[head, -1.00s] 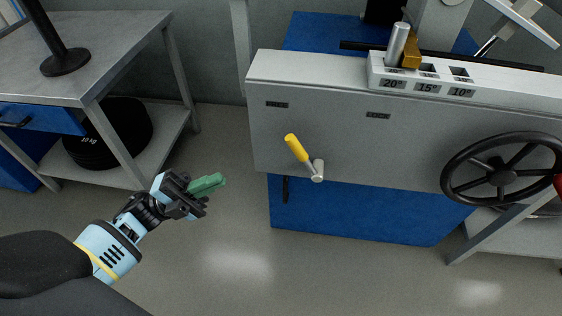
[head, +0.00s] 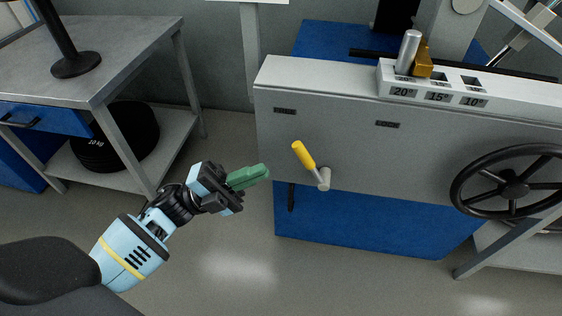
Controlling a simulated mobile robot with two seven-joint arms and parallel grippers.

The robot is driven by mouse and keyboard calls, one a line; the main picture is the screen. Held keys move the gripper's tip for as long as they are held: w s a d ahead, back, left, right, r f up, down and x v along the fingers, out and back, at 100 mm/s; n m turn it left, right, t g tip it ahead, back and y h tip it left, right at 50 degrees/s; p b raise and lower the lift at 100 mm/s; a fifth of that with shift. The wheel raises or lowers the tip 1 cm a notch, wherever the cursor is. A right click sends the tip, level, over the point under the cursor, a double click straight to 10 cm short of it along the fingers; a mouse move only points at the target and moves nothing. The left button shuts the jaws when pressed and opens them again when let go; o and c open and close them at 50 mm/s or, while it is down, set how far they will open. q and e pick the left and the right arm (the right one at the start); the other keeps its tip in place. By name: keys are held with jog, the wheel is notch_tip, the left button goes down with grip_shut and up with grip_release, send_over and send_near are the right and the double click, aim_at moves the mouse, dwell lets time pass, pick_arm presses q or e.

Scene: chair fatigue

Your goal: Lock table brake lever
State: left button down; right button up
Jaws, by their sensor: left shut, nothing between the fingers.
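The brake lever (head: 304,155) has a yellow handle on a grey pivot (head: 324,179) on the front of the grey machine panel (head: 400,160). The handle tilts up and to the left. One small dark label (head: 285,111) sits above left of it and another, which seems to read LOCK (head: 387,125), above right. My left gripper (head: 260,173) is shut and empty, its green fingers pointing right toward the lever. In the picture it is a short way left of the handle, apart from it. My right gripper is not in view.
A black handwheel (head: 512,188) is at the right of the panel. A slotted block (head: 437,87) marked 20°, 15° and 10° holds a metal pin (head: 408,52). A grey workbench (head: 125,50) with black weights below stands at left. Floor between bench and machine is clear.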

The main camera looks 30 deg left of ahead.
aim_at(309, 165)
pick_arm(q)
jog(key=x, duration=0.5)
jog(key=shift+w+d+r+b, duration=0.15)
jog(key=shift+d+r+b, duration=0.1)
jog(key=shift+d+b, duration=0.1)
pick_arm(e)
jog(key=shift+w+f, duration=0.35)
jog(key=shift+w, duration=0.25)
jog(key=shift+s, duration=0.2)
